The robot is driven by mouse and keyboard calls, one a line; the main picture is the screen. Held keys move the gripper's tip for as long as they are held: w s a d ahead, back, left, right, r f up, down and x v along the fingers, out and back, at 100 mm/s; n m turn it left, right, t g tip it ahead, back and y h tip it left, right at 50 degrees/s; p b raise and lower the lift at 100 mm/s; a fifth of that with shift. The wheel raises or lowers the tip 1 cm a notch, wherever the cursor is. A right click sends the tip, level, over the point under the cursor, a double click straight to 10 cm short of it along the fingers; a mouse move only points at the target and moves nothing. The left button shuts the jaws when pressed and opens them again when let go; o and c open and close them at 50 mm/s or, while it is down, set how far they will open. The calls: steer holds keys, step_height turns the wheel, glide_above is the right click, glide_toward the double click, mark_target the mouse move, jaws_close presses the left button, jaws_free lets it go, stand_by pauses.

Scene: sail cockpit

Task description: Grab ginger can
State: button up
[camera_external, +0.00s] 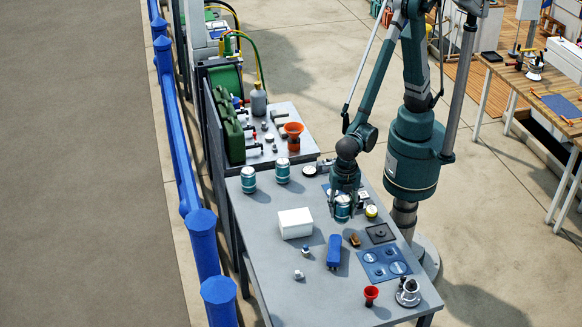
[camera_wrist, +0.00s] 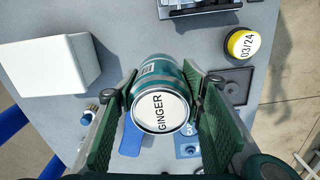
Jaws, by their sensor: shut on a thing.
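The ginger can (camera_wrist: 158,112) is a teal can with a white lid that reads "GINGER" in the wrist view. It also shows in the external view (camera_external: 342,209) under my arm. My gripper (camera_wrist: 160,110) has its two green fingers on either side of the can and is shut on it. In the external view my gripper (camera_external: 344,200) is low over the grey table. I cannot tell whether the can touches the table.
Two similar teal cans, one at the left (camera_external: 248,180) and one beside it (camera_external: 282,172), stand at the table's far end. A white box (camera_external: 295,223) is left of my gripper. A yellow-rimmed round item (camera_wrist: 243,43), a blue block (camera_external: 334,251) and a blue panel (camera_external: 384,262) are close by.

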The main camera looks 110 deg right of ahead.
mark_target(343, 199)
steer(key=shift+r, duration=2.6)
